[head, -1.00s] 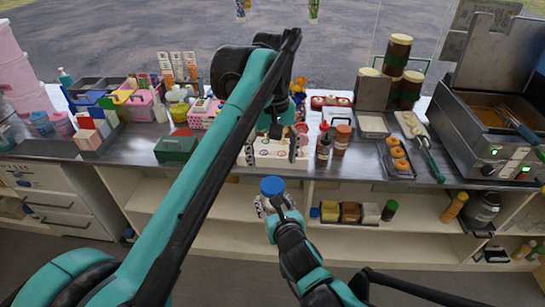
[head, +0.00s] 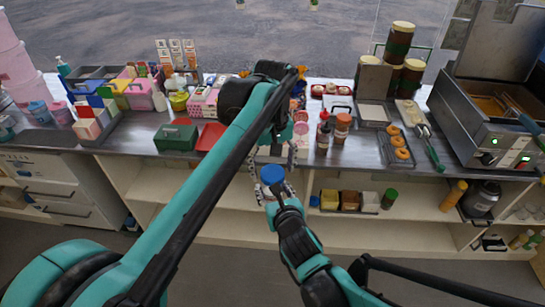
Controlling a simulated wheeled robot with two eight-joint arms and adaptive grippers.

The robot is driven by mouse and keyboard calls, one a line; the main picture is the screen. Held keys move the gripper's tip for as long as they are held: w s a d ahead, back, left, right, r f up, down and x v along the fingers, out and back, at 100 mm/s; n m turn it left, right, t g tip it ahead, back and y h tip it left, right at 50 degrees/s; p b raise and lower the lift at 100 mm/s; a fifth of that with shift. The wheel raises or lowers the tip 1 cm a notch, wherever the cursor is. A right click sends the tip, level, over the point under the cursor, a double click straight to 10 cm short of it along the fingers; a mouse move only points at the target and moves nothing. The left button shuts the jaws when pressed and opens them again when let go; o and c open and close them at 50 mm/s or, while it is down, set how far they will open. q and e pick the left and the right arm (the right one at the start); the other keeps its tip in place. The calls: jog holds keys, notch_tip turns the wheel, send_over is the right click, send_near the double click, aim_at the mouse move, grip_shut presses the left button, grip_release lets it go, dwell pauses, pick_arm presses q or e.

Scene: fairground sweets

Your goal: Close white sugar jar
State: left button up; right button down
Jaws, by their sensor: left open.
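A round blue lid (head: 272,174) shows in the head view, in front of the counter edge. It seems to sit on the sugar jar, whose body is mostly hidden under it, so I cannot tell how firmly it sits. My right gripper (head: 274,191) is around the jar below the lid and holds it in the air. My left gripper (head: 274,156) points down, open, with its fingers just above and behind the blue lid. I cannot tell whether they touch it.
The counter (head: 345,170) behind is crowded: a green box (head: 176,136), a red tray (head: 210,136), sauce bottles (head: 323,134) and a rack of doughnuts (head: 397,142). A shelf below holds small bins (head: 350,201).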

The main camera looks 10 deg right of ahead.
pick_arm(q)
jog(key=shift+f, duration=0.25)
jog(key=c, duration=1.2)
jog(key=m, duration=0.8)
jog(key=shift+m, duration=0.3)
jog(key=o, duration=1.4)
jog(key=shift+c, duration=0.2)
